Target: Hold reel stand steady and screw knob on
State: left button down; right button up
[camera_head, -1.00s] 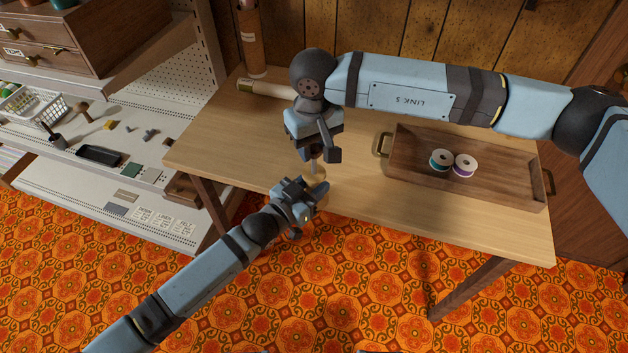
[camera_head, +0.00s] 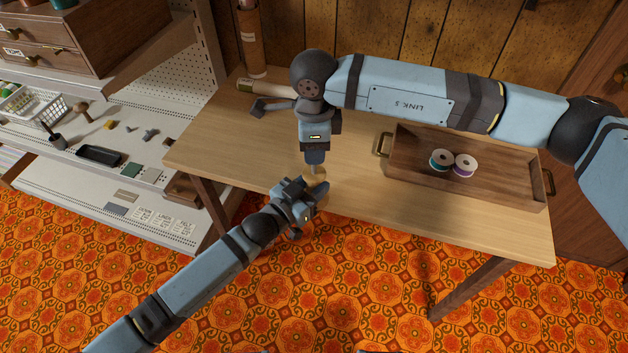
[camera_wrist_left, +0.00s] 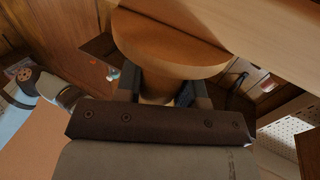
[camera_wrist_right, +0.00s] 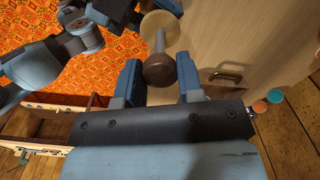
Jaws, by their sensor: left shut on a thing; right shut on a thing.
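The reel stand is a pale wooden piece at the table's front edge, partly hidden by my grippers in the head view. In the left wrist view its round wooden disc (camera_wrist_left: 170,48) sits above a narrower part between the fingers of my left gripper (camera_wrist_left: 163,90). My left gripper, also in the head view (camera_head: 316,190), is shut on the stand. The knob (camera_wrist_right: 159,70) is dark brown and round, at the end of the stand's thin metal rod in the right wrist view. My right gripper (camera_wrist_right: 159,80) is shut on it, pointing down above the stand. Thread engagement cannot be seen.
A wooden tray (camera_head: 508,188) with two thread spools (camera_head: 453,163) is at the table's right. A pale roll (camera_head: 262,88) lies at the back left. White shelves (camera_head: 98,130) with small items stand left of the table. The table between stand and tray is clear.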

jog(key=m, duration=0.7)
jog(key=shift+f, duration=0.1)
jog(key=m, duration=0.8)
jog(key=shift+m, duration=0.4)
jog(key=m, duration=0.5)
jog(key=o, duration=1.1)
